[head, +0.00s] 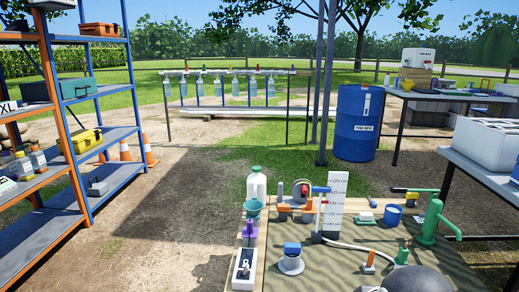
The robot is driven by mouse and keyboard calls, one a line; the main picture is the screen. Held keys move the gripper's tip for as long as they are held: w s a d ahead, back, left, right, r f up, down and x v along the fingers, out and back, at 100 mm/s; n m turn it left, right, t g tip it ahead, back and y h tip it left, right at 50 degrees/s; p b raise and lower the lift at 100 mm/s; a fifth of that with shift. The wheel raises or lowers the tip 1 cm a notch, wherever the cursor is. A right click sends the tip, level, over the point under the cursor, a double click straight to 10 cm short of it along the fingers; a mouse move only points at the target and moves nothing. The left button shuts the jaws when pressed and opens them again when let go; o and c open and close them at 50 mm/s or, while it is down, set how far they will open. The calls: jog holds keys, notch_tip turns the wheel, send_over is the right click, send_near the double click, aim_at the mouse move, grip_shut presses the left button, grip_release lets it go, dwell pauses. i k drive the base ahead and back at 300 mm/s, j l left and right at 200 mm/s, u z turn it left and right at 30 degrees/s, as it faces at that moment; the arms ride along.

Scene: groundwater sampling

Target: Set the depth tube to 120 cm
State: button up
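A white depth scale board (338,210) with black cm markings stands upright on the work table. Its labels are small; the upper ones seem to read 120 and 125 cm. The depth tube (319,212), a thin upright with a blue crosspiece (321,189) at its top, stands against the left edge of the board. The crosspiece is near the upper labels, but I cannot tell its exact reading. A pale hose (352,246) curves from the tube's foot to the right. My gripper is not in view.
The table (350,270) also holds a white bottle (257,187), a teal funnel (253,207), a blue cup (393,215) and a green hand pump (432,222). A dark dome fills its lower right. A blue drum (358,125) stands behind; shelving (95,110) is left. Ground between is open.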

aim_at(321, 190)
jog(key=i+l, duration=0.5)
jog(key=i+l+z, duration=0.1)
jog(key=i+l, duration=0.4)
jog(key=i, duration=0.15)
